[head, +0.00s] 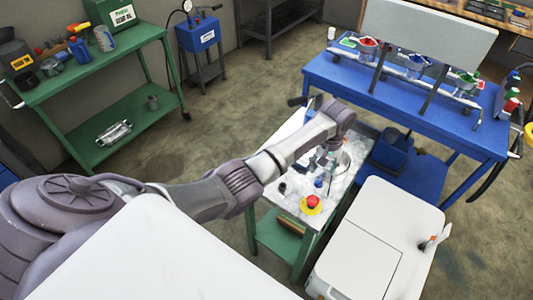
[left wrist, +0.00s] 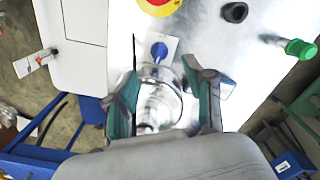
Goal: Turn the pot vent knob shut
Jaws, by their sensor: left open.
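The silvery, round pot (head: 342,163) stands on the light-topped bench and is partly hidden by my left arm in the head view. In the left wrist view the pot (left wrist: 162,98) shows between my fingers, with a clear round rim and shiny metal parts. My left gripper (left wrist: 165,78) is open over it, one finger on each side, and I see nothing held. The left gripper (head: 322,165) is small in the head view. A blue knob (left wrist: 158,50) on a white plate lies just beyond the fingertips. I cannot tell which part is the vent knob. My right gripper is not in view.
A red button on a yellow base (head: 312,203) and a black knob (left wrist: 235,12) sit on the bench. A green-ended fitting (left wrist: 298,48) is at its edge. A blue table (head: 400,100) with a rack stands behind. A green cart (head: 95,70) is at left.

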